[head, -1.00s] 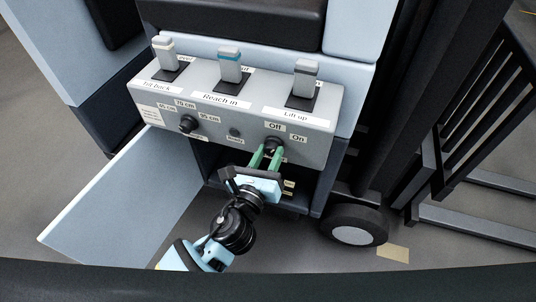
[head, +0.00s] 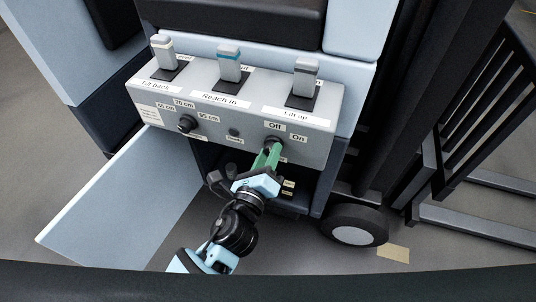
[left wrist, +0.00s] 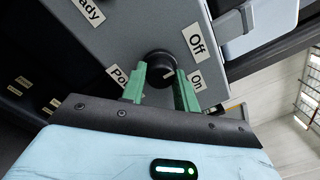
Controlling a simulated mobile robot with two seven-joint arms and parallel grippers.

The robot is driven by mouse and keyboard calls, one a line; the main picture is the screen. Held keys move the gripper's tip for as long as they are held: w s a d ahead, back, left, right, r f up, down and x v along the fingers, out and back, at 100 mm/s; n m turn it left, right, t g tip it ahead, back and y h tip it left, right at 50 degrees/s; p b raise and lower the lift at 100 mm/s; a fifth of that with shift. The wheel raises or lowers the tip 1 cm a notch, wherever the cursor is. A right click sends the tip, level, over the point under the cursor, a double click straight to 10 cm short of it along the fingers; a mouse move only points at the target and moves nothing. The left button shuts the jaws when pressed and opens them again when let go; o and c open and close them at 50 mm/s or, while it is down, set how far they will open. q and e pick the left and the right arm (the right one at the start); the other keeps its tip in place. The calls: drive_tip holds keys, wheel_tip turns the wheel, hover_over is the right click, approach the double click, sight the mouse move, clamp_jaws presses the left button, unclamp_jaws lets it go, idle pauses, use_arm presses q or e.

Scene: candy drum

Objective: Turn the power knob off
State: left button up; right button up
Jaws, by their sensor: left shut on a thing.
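The power knob (head: 273,141) is a small round black knob at the lower right of the grey control panel (head: 215,118), beside the "Off" and "On" labels. My left gripper (head: 269,155) reaches it from below with its green fingers. In the left wrist view the fingers stand on either side of the black knob (left wrist: 160,68) and are shut on it. A short pale mark shows on the knob's face, toward the "On" label (left wrist: 196,82); the "Off" label (left wrist: 197,41) is above that. In the head view the fingers partly cover the knob. My right gripper is not in view.
Three levers stand on the panel's top, including the "Lift up" lever (head: 304,82). A second black knob (head: 187,124) with height labels is at the left. An open pale door (head: 125,200) hangs left of my arm. A black wheel (head: 354,226) is at the right.

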use_arm(q)
drive_tip(key=shift+w+r, duration=0.1)
drive_tip(key=shift+r, duration=0.15)
drive_tip(key=o, duration=0.9)
drive_tip(key=shift+o, duration=0.3)
drive_tip(key=shift+w+f, duration=0.1)
drive_tip(key=shift+f, duration=0.05)
drive_tip(key=v, duration=0.7)
drive_tip(key=shift+s+b, duration=0.35)
drive_tip(key=shift+s, duration=0.05)
drive_tip(key=shift+a+f, duration=0.1)
